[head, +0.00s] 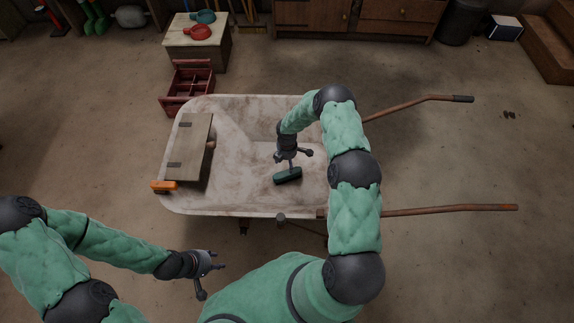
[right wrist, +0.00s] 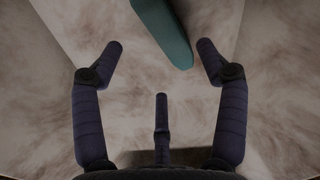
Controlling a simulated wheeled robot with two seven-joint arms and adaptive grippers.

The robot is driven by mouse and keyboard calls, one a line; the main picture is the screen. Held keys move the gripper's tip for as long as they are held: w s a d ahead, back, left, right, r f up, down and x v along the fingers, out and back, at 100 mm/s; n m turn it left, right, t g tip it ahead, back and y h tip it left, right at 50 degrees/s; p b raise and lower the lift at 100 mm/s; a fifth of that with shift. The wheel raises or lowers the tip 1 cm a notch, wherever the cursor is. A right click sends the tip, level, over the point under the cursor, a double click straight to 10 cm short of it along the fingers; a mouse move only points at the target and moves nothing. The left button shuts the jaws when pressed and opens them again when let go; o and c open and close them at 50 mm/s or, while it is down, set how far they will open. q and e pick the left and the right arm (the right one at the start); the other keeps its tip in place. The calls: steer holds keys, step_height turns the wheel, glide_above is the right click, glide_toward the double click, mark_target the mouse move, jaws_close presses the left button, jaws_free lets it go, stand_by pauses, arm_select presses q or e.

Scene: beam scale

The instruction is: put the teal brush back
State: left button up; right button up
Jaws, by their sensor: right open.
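The teal brush (head: 288,176) lies in the pale, rust-stained wheelbarrow tray (head: 235,112), right of its middle. My right gripper (head: 294,160) is over the tray, just above and behind the brush in the head view. It is open with nothing between its fingers. In the right wrist view, the brush (right wrist: 166,30) shows at the top, beyond the spread fingers of the right gripper (right wrist: 160,62); its far part is cut off. My left gripper (head: 212,281) is open and empty, in front of the wheelbarrow at the lower left.
A hinged wooden board (head: 190,146) and an orange item (head: 163,186) are at the wheelbarrow's left end. A red divided tote (head: 190,84) stands behind it. A wooden box (head: 198,50) carries a teal pan (head: 203,17) and a red pan (head: 198,33). Two handles (head: 445,210) extend right.

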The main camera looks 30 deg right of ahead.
steer(key=shift+r+p, duration=0.35)
steer(key=shift+r, duration=1.05)
